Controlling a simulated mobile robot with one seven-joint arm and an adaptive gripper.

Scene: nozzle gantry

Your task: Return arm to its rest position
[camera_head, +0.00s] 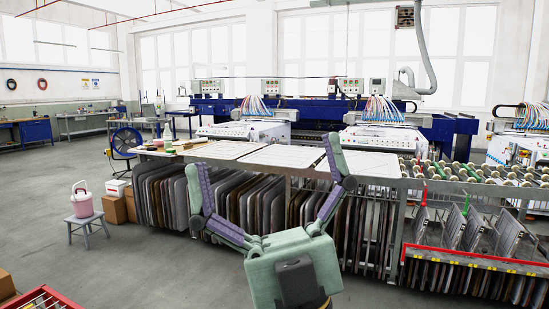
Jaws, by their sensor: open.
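My gripper (264,165) is in the lower middle of the head view. Its two green fingers with purple pads are spread wide apart, with nothing between them. The green palm block with a dark part on it shows below the fingers, near the bottom edge. The rest of my arm is out of view. In the picture the fingers overlap the long worktable (240,152) and the plates stored beneath it; I cannot tell the exact distance between them.
Several plates (262,205) stand upright under the table. A roller conveyor (455,172) and red-edged rack (480,262) are at right. A pink bucket (82,200) sits on a grey stool (86,222) at left. Blue-and-white gantry machines (245,130) stand behind. The left floor is largely clear.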

